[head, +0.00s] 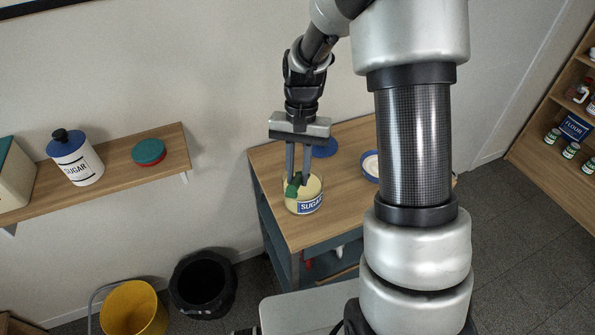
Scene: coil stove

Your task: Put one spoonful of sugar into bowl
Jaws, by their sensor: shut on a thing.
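The open sugar container (309,207), round with a blue SUGAR label and pale contents, stands at the left front of the wooden table. My gripper (299,182) points down over its mouth. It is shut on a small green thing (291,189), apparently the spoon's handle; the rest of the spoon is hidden. I cannot tell how deep the spoon sits in the sugar. A bowl (370,167), white inside with a blue rim, stands to the right on the table, partly hidden by my arm.
A blue lid (325,149) lies behind the container on the table (305,235). A wall shelf (112,187) at the left holds a white SUGAR canister (77,160) and a green-and-red tin (149,152). A black bin (202,284) and yellow bucket (134,309) stand on the floor.

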